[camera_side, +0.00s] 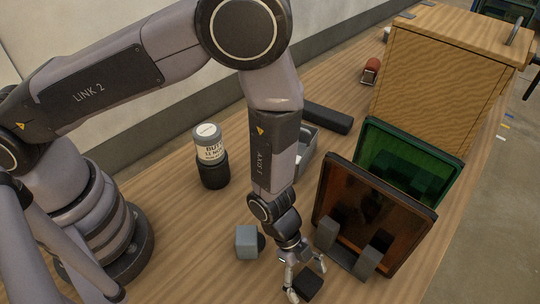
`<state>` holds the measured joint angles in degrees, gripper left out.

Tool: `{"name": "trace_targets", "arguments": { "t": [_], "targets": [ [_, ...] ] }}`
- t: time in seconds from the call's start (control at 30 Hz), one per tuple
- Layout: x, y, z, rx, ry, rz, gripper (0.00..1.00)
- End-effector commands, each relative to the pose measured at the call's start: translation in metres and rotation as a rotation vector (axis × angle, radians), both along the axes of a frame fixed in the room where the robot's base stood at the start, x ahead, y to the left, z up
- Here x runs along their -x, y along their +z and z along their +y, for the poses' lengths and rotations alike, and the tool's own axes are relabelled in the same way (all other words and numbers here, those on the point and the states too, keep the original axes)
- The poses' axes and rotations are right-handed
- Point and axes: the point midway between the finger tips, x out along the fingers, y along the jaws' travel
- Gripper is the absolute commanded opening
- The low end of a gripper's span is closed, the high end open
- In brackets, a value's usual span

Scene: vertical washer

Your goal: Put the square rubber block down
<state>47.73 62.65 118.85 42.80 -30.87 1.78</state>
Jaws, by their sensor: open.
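The square rubber block (309,286) is a small dark, nearly black block at the bottom of the side view, on or just above the wooden table. My gripper (306,279) points down over it. Its fingers are open, one at the block's left and one at its upper right. I cannot tell whether either finger touches the block. The gripper partly hides the block's top edge.
A blue-grey cube (246,241) stands left of my gripper. An amber panel (372,215) in a stand and a green panel (408,160) are close on the right. A labelled canister (209,145), black bar (328,117) and wooden cabinet (440,85) stand farther back.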

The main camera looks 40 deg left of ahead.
Motion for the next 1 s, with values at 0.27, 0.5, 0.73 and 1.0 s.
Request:
{"name": "trace_targets", "arguments": {
  "t": [0.27,0.5,0.73,1.0],
  "targets": [
    [-0.001,0.021,0.009,0.001,0.001,-0.002,0.74],
    [-0.003,0.068,0.036,0.003,0.002,-0.004,0.74],
    [-0.003,0.099,0.055,0.002,0.001,-0.003,0.74],
    [-0.049,0.153,0.087,-0.034,0.169,-0.112,0.74]
  ]
}}
